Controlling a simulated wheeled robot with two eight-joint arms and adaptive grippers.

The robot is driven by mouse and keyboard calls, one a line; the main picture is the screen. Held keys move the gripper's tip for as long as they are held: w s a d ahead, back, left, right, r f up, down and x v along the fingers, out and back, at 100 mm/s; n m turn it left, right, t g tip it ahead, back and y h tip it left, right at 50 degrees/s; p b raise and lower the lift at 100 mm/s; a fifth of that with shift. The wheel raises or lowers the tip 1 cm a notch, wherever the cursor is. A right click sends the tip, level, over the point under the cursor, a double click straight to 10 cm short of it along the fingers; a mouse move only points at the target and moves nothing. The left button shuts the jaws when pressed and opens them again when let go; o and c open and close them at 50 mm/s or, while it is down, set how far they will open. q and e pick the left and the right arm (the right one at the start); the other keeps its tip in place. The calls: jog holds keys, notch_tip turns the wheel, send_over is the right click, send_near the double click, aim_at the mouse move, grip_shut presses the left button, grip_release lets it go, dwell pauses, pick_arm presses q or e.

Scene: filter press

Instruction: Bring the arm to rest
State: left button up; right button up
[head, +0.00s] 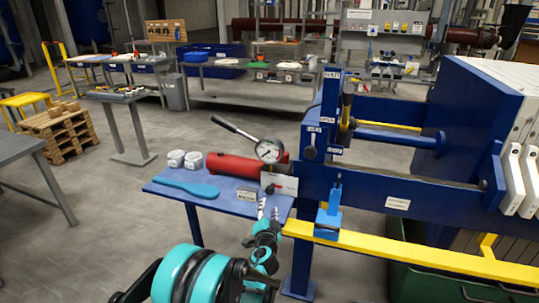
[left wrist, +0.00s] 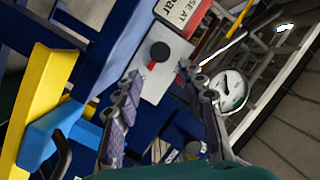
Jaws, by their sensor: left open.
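My left arm comes in from the bottom of the head view, with teal and black links. Its gripper (head: 268,210) is at the front right edge of the small blue table (head: 215,200), just below a black and red knob (head: 272,189) on a light plate. In the left wrist view the two fingers of the gripper (left wrist: 160,72) are spread apart with nothing between them. Beyond them are the knob (left wrist: 159,52) on its white plate and the round gauge (left wrist: 231,90). The fingers look apart from the knob. My right gripper is not in view.
A red hand pump (head: 232,165) with a lever, white cups (head: 184,160) and a blue spatula-like tool (head: 187,188) are on the small table. The blue press frame and its yellow rail (head: 400,248) stand close right of my gripper.

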pick_arm(q)
jog(key=s+a+r+n+g+y, duration=0.2)
jog(key=s+a+r+n+g, duration=0.15)
jog(key=s+a, duration=0.45)
jog(key=s+a+r+n+g+y, duration=0.1)
jog(key=s+a+r+n+g, duration=0.15)
jog(key=s+a+r, duration=0.4)
jog(key=s+a+f+n+g+h, duration=0.1)
jog(key=s+f+g, duration=0.1)
jog(key=s, duration=1)
jog(key=s+a+f+n+g+h, duration=0.1)
jog(key=s+f, duration=0.4)
jog(key=s, duration=0.8)
jog(key=shift+s+a+n+g, duration=0.3)
jog(key=shift+n+g, duration=0.1)
jog(key=shift+n, duration=0.3)
